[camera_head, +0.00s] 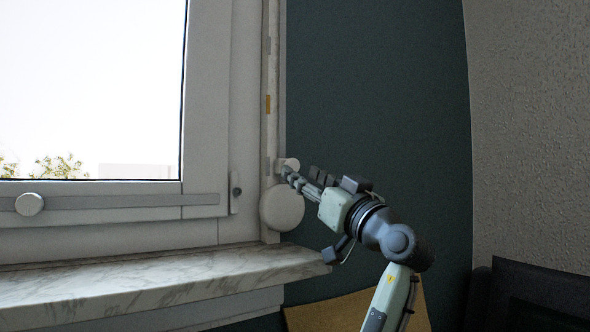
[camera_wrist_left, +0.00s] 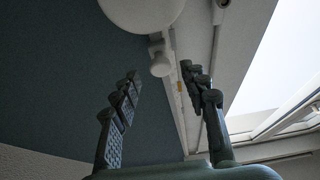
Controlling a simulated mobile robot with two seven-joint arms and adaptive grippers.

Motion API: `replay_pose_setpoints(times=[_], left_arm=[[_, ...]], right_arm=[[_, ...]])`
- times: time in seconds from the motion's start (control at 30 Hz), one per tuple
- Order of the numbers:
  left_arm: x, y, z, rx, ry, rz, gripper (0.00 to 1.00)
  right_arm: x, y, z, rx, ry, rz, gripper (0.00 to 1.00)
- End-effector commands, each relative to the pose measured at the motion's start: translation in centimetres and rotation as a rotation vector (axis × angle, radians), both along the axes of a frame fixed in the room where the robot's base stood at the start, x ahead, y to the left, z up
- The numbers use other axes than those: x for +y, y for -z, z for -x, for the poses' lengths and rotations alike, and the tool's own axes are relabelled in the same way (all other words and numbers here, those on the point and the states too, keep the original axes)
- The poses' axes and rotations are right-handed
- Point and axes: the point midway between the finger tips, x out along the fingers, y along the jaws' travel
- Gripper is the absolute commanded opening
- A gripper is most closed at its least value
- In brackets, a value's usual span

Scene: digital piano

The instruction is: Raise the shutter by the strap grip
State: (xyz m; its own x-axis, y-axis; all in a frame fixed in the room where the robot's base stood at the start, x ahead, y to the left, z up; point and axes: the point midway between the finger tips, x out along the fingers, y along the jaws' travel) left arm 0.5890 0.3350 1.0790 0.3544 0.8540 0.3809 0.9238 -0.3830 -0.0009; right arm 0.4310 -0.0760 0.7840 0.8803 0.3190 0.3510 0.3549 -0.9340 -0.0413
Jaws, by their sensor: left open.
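A white strap rail (camera_head: 271,60) with a small orange mark runs down the right side of the window frame. A small white knob-like grip (camera_head: 290,162) sits low on it, just above a round white winder case (camera_head: 282,208). My left gripper (camera_head: 288,174) is at the grip, its fingertips partly covering it. In the left wrist view the open fingers of my left gripper (camera_wrist_left: 160,84) are on either side of the line to the white grip (camera_wrist_left: 160,62), with the winder case (camera_wrist_left: 142,8) above. I cannot tell whether they touch it. No shutter slats show. My right gripper is out of view.
A window (camera_head: 90,80) with a white frame and a round handle (camera_head: 29,204) is at the left. A marble sill (camera_head: 150,285) juts out below it. The dark green wall (camera_head: 380,90) is bare. A dark object (camera_head: 540,290) stands at the lower right.

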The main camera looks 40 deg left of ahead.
Motion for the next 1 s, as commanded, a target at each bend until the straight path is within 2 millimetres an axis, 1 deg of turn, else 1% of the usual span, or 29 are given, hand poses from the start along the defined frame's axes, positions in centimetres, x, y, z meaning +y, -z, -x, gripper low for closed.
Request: replay_pose_setpoints(times=[0.03,0.2,0.3,0.4,0.53,1.0], left_arm=[[-1.1,0.6,0.3,0.002,0.004,0.001,0.44],[-3.9,1.8,1.5,0.002,0.003,0.001,0.44],[-5.0,2.3,2.0,0.001,0.002,0.002,0.44],[-5.7,2.6,2.4,0.001,0.001,0.001,0.44],[-6.1,2.7,2.6,0.000,-0.001,0.001,0.44],[-6.0,2.7,2.5,0.000,-0.001,0.000,0.44]], right_arm=[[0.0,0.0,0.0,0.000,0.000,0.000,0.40],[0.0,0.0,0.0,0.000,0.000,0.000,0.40],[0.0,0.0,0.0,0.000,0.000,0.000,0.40],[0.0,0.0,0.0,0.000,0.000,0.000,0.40],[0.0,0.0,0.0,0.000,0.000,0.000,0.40],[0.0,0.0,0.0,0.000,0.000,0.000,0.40]])
